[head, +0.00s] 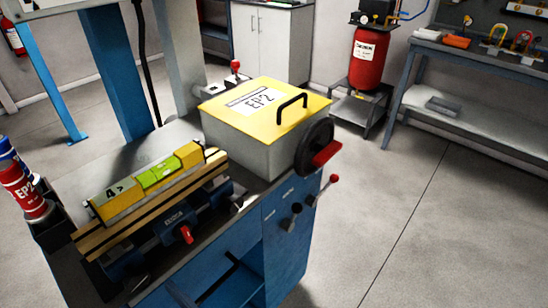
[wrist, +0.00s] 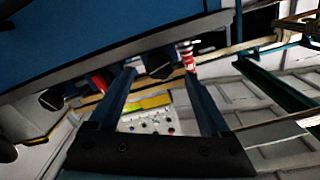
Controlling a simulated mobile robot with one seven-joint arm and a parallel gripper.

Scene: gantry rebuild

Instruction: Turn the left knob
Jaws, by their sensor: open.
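Two dark knobs stick out from the blue cabinet front below the box marked EP2 in the head view. The lower left knob (head: 288,224) sits close beside the upper right knob (head: 296,208). My gripper (wrist: 161,72) shows in the wrist view with its two blue fingers apart and nothing held between them. A dark blocky piece (wrist: 158,66) lies beyond the fingertips, below a blue surface; I cannot tell whether it is a knob. Another dark piece (wrist: 52,99) is at the left. My gripper does not show in the head view.
A red-ball lever (head: 334,179) and a black handwheel with a red grip (head: 326,152) stick out near the knobs. The yellow-lidded box (head: 235,138) and a vise with a red handle (head: 186,234) are on the bench. Floor to the right is clear.

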